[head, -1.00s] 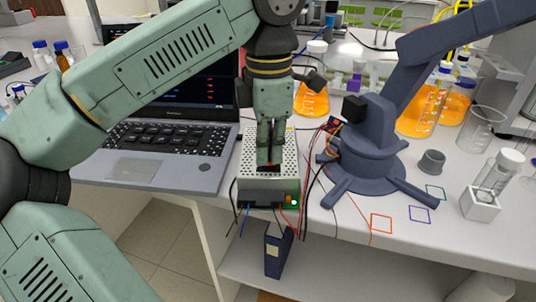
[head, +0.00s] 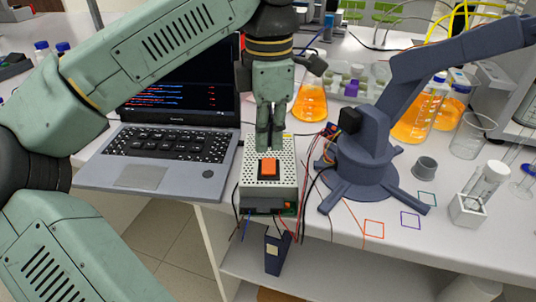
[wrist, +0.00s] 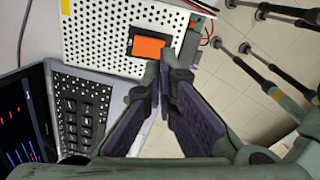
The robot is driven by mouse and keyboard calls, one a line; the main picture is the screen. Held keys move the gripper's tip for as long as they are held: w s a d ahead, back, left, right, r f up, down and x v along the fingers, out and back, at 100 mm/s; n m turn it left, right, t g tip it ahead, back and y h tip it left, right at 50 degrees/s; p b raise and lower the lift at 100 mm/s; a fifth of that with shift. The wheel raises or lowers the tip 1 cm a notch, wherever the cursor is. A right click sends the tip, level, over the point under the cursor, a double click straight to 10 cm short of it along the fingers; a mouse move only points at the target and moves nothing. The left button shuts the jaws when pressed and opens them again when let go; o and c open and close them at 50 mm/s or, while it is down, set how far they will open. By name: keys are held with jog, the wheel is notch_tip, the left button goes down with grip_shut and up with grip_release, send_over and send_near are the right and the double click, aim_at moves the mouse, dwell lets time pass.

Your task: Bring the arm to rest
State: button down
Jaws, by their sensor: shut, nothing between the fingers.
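My arm reaches in from the left in the head view, and my gripper (head: 268,145) points down above the back part of a white perforated power box (head: 284,188). The fingers are together and hold nothing. An orange rocker switch (head: 268,167) on top of the box shows in full, just in front of the fingertips. In the wrist view my gripper (wrist: 163,80) is beside the orange switch (wrist: 148,49), apart from it as far as I can tell. The perforated box also shows there (wrist: 85,35).
An open laptop (head: 150,160) stands left of the box. A blue-grey small robot arm (head: 365,165) stands close on the right, with wires between. The bench's front edge is near.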

jog(key=shift+r+p, duration=0.4)
jog(key=shift+r, duration=0.4)
jog(key=shift+f, duration=0.1)
